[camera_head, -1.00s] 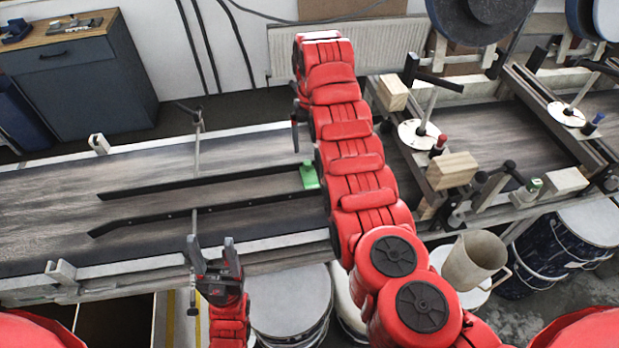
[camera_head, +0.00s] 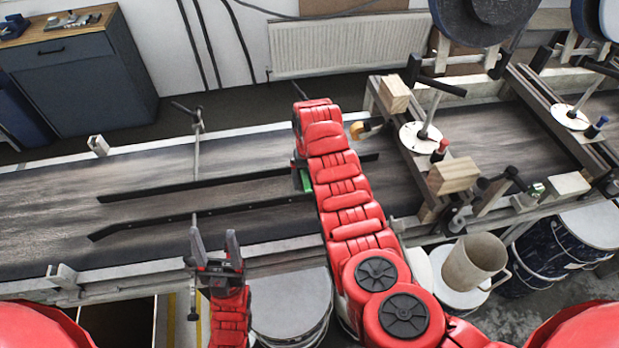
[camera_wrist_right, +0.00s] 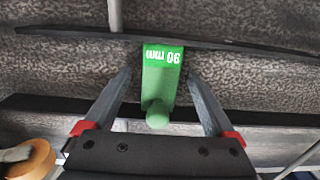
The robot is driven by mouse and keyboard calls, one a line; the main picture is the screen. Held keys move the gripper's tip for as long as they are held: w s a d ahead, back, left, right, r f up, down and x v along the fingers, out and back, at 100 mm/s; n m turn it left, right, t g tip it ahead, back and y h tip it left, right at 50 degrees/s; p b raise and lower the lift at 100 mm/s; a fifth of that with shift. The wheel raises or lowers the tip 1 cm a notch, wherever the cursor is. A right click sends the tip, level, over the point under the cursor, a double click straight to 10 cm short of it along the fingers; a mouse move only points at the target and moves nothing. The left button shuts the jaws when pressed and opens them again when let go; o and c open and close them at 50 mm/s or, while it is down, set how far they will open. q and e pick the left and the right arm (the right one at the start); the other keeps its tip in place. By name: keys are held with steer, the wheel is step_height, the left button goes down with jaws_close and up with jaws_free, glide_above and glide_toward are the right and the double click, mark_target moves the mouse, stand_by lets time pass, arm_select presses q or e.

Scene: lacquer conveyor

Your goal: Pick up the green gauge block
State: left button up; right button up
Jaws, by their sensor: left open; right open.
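The green gauge block (camera_head: 304,180) lies on the conveyor between two black guide rails. In the head view my right arm hides most of it. In the right wrist view the green gauge block (camera_wrist_right: 160,72) shows a round knob at its near end and upside-down white lettering at its far end. My right gripper (camera_wrist_right: 159,73) is open, with one finger on either side of the block and a gap on both sides. Its fingers are hidden in the head view. My left gripper (camera_head: 215,240) is open and empty near the conveyor's front edge.
The guide rails (camera_head: 200,213) run along the belt (camera_head: 60,205). An orange, ring-like item (camera_head: 366,129) sits right of my right arm. Wooden blocks (camera_head: 453,175) and posts crowd the right side. A beige jug (camera_head: 474,262) stands in front. The belt's left part is clear.

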steer(key=shift+s+r, duration=0.2)
steer(key=c, duration=0.5)
jaws_close()
